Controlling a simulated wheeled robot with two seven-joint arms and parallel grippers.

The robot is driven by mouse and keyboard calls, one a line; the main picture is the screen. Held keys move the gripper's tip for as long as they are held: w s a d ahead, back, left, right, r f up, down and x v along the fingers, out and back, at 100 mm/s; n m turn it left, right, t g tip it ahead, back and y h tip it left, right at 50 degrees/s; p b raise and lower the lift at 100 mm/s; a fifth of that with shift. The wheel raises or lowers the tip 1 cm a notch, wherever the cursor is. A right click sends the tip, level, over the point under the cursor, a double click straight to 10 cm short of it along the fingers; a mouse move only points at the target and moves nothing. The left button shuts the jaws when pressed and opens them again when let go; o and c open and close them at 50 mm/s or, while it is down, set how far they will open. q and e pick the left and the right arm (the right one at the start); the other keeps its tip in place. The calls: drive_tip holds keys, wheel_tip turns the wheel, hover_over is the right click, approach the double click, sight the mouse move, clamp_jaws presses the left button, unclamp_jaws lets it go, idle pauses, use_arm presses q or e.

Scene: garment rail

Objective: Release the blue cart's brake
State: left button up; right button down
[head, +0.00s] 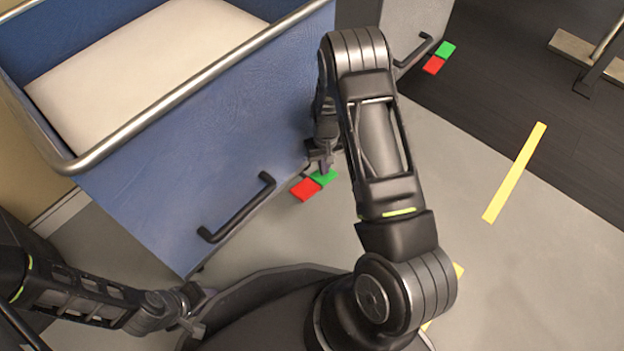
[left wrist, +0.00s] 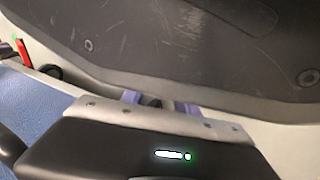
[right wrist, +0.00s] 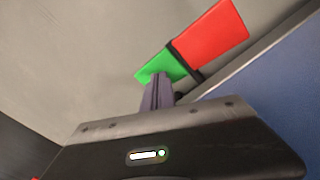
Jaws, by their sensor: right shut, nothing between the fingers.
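The blue cart (head: 215,140) stands at the left of the head view, with a metal rim and a black handle on its side. Its brake pedal has a red part (head: 305,189) and a green part (head: 324,178) low at the cart's near right corner. My right gripper (head: 326,166) is shut and empty, its fingertips at the green part. In the right wrist view the shut fingers (right wrist: 155,92) overlap the green part (right wrist: 160,68), with the red part (right wrist: 210,35) beyond; contact is not certain. My left gripper (head: 195,325) is low beside my base; its finger opening is unclear.
A white block (head: 145,60) lies in the cart. A grey cart (head: 415,20) with its own red and green pedal (head: 439,58) stands behind. A yellow floor strip (head: 515,172) and a metal stand foot (head: 590,65) are at right. The floor between is clear.

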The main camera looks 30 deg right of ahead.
wheel_tip(320, 180, up, 7)
drive_tip(key=p, duration=0.5)
idle(0.8)
